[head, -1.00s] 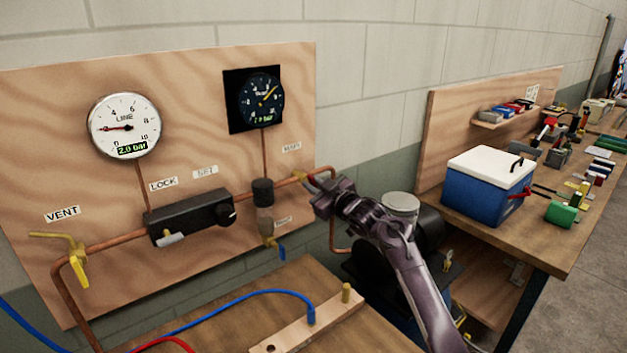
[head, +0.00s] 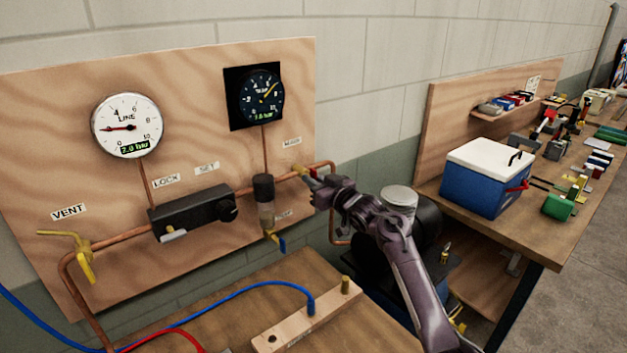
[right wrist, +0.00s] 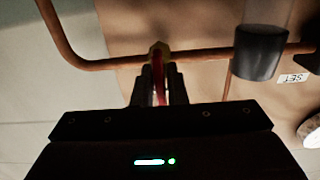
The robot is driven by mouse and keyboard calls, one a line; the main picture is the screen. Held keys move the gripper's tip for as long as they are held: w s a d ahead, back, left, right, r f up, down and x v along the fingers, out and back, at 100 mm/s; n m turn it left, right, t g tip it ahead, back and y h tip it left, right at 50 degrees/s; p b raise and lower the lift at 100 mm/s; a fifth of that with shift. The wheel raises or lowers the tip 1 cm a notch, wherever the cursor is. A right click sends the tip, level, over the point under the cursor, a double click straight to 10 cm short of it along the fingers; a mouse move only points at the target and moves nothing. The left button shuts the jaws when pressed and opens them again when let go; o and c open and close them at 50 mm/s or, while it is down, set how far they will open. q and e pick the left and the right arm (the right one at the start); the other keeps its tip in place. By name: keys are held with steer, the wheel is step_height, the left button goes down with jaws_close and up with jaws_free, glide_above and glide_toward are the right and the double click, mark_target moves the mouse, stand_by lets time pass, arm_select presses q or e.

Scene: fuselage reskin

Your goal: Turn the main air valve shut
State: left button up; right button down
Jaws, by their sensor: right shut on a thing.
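The main air valve (head: 301,171) is a brass fitting on the copper pipe at the right side of the plywood panel, under a small label. In the right wrist view its brass body (right wrist: 159,50) sits on the pipe, and its red handle (right wrist: 159,88) points toward my gripper. My right gripper (head: 314,181) is shut on the red handle, with a dark finger on each side of it in the right wrist view (right wrist: 159,88). The fingers partly hide the handle. My left gripper is not in view.
The panel holds a white line gauge (head: 127,126), a dark gauge (head: 262,96), a black regulator (head: 192,212), a filter bowl (head: 266,212) and a yellow vent valve (head: 80,250). A blue cooler (head: 482,185) stands on the right bench. A black tank is behind my right arm.

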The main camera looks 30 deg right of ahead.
steer(key=shift+f, duration=0.2)
steer(key=c, duration=1.5)
jaws_free()
steer(key=shift+r, duration=0.15)
steer(key=s+b, duration=0.1)
steer(key=s, duration=0.1)
steer(key=s+b, duration=0.1)
steer(key=s, duration=0.5)
steer(key=shift+d+b, duration=0.3)
steer(key=shift+b, duration=0.1)
